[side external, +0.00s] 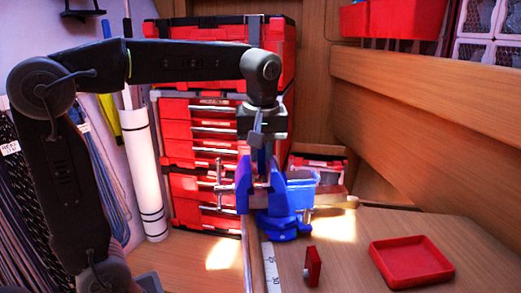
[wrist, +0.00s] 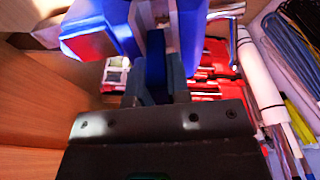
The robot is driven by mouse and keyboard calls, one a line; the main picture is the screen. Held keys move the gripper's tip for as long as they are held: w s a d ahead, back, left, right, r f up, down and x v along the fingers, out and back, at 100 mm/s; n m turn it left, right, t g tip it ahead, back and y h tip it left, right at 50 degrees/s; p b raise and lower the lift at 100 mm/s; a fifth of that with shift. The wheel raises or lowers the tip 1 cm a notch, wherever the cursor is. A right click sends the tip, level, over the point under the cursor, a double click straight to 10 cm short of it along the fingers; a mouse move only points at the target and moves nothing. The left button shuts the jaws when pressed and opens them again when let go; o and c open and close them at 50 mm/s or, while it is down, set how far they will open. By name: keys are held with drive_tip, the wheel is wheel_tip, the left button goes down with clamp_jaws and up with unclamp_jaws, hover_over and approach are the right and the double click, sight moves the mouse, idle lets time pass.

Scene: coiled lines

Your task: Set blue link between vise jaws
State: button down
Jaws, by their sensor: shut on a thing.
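The blue vise (side external: 283,205) stands at the table's edge, its jaws facing up, and part of it also shows at the top of the wrist view (wrist: 98,22). My gripper (side external: 262,145) points down directly above the vise jaws. In the wrist view my gripper (wrist: 155,88) is shut on the dark blue link (wrist: 155,66), which sits between the two grey fingers. The link's far end reaches toward the gap between the jaws. In the side view the link is mostly hidden by the fingers and jaw, so I cannot tell how deep it sits.
A red tray (side external: 410,262) lies on the right of the table, and a small red block (side external: 312,267) stands in front of the vise. A red drawer cabinet (side external: 205,130) is behind. The tabletop between block and tray is clear.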

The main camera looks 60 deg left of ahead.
drive_tip(key=shift+f, duration=0.15)
drive_tip(key=shift+r, duration=0.25)
drive_tip(key=c, duration=1)
unclamp_jaws()
drive_tip(key=shift+r, duration=3)
drive_tip(key=shift+r, duration=0.1)
wheel_tip(320, 180, up, 7)
drive_tip(key=d, duration=0.1)
drive_tip(key=shift+s, duration=0.25)
